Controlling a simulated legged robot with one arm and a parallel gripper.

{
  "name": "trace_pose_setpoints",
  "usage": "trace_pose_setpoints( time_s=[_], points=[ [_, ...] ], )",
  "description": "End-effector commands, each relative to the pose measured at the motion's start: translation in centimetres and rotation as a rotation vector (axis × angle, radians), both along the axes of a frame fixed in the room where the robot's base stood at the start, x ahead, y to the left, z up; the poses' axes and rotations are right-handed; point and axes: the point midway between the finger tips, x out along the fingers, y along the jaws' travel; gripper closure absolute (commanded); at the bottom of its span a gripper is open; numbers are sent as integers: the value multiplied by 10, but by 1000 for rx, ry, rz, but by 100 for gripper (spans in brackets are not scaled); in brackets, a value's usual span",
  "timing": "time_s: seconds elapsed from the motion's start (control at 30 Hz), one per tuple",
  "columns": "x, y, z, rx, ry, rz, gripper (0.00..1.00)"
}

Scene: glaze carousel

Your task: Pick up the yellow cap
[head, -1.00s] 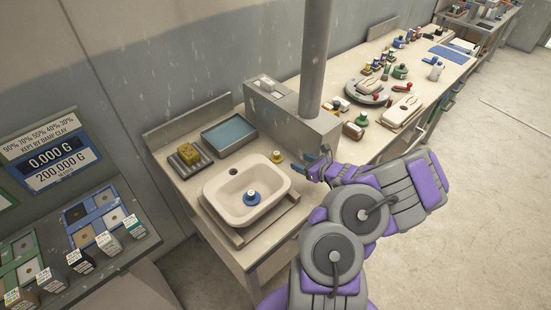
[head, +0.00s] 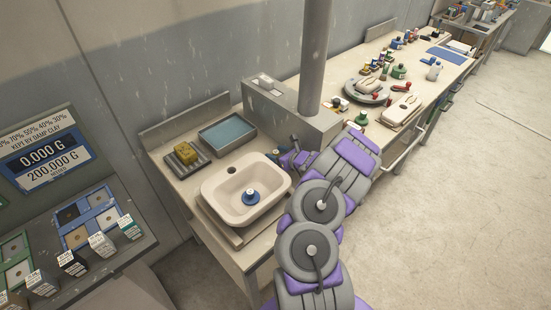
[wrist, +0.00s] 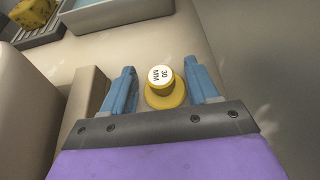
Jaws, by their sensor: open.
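The yellow cap (wrist: 176,98) stands on the pale bench in the wrist view, a round flange with a narrower knob and a white top marked "30 MM". My gripper (wrist: 162,80) is open, with one blue finger on each side of the cap. The right finger is close to the cap; a wider gap shows on the left. I cannot tell whether either finger touches it. In the head view my gripper (head: 279,156) is beside the basin's right rim, and it hides the cap there.
A cream basin (head: 217,199) with a blue cap (head: 250,196) inside lies left of my gripper. A grey box (head: 290,112) with a post stands close behind it. A blue tray (head: 228,135) and a yellow sponge (head: 186,152) on a rack are at the back left.

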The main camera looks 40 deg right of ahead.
Motion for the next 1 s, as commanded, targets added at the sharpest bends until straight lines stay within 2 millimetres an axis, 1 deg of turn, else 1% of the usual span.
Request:
trace_pose_setpoints(
  time_s=[0.03, 0.1, 0.33, 0.37, 0.9, 0.93, 1.0],
  points=[
    [4, 0, -3, -1, 1, 0, 41],
    [8, -1, -4, -1, -1, 0, 41],
    [9, -1, -3, 2, -3, 1, 41],
    [9, -1, -3, 2, -3, 1, 43],
    [9, 0, -3, 1, -3, 1, 94],
    [9, 0, -3, 1, -3, 1, 97],
    [9, 0, -3, 2, -3, 1, 97]
  ],
)
